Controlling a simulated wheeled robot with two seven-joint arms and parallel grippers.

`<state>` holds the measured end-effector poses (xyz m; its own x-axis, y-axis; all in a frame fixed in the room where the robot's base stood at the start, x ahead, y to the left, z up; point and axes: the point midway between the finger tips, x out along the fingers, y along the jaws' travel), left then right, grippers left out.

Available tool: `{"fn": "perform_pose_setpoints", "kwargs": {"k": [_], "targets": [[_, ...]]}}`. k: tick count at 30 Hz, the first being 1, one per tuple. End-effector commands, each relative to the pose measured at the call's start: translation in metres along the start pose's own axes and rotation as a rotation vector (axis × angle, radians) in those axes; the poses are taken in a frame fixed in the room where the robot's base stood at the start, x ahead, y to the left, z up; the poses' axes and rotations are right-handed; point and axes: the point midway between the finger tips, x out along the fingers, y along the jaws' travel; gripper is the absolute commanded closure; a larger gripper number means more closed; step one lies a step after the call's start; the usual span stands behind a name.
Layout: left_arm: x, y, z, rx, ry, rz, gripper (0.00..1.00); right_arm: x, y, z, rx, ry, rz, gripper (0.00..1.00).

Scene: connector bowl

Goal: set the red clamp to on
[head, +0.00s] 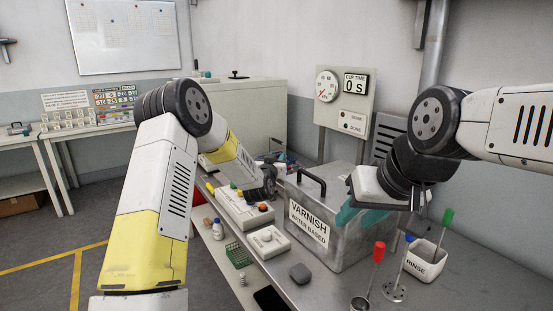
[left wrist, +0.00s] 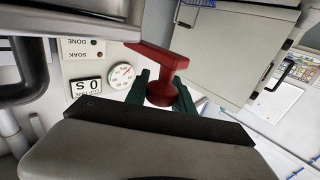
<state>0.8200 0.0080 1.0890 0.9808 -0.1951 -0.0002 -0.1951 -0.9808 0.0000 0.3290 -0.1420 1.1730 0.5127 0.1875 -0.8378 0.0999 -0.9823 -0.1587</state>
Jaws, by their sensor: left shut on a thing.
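The red clamp (left wrist: 160,62) shows in the left wrist view as a red T-shaped handle with a rounded knob. My left gripper (left wrist: 162,92) is shut on the red knob, with one green finger on either side. In the head view my left gripper (head: 266,182) is at the back of the bench, left of the varnish tank, partly hidden by my arm. I cannot make out the clamp there. My right gripper (head: 361,216) is empty over the tank, with its teal fingers apart.
The grey varnish tank (head: 318,250) with a black-handled lid stands mid-bench. A rinse pot (head: 425,262) and a red-handled tool (head: 377,262) are at right. A gauge panel (head: 345,105) stands behind.

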Motion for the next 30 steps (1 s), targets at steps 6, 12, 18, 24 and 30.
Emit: {"fn": "perform_pose_setpoints", "kwargs": {"k": [6, 12, 18, 24, 30], "targets": [[-0.001, 0.003, 0.000, -0.002, 0.001, -0.023, 1.00, 0.000, 0.000, 0.000, 0.000, 0.000, 0.000, 0.64], [-0.006, 0.008, -0.001, -0.002, 0.002, -0.143, 1.00, 0.000, 0.000, 0.000, 0.000, 0.000, 0.000, 0.64], [-0.011, 0.009, -0.001, -0.001, 0.002, -0.243, 1.00, 0.000, 0.000, 0.000, 0.000, 0.000, 0.000, 0.64], [-0.012, 0.007, 0.000, 0.000, 0.000, -0.266, 1.00, 0.000, 0.000, 0.000, 0.000, 0.000, 0.000, 0.64], [-0.012, 0.007, 0.000, 0.000, 0.000, -0.265, 0.67, 0.000, 0.000, 0.000, 0.000, 0.000, 0.000, 0.64]]}}
